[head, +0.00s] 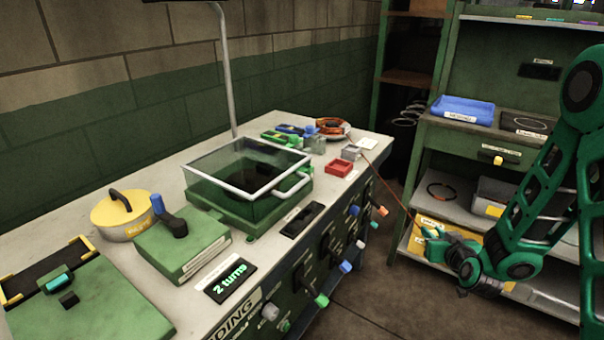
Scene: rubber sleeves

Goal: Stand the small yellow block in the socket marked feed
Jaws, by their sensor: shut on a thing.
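My gripper (430,232) is at the right, out past the bench's right end and in front of the lower shelf. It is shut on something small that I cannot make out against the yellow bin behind. I cannot pick out the small yellow block with certainty. A small red open-topped holder (340,167) and a small grey one (351,153) stand near the bench's right end. No label reading feed is legible, so I cannot tell which socket is the marked one.
The bench (262,252) carries a clear-lidded green box (250,208), a green lever box (182,243) and a yellow round pot (121,214). A thin orange line runs from the orange coil (331,126) toward my gripper. A blue tray (463,110) sits on the shelf unit.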

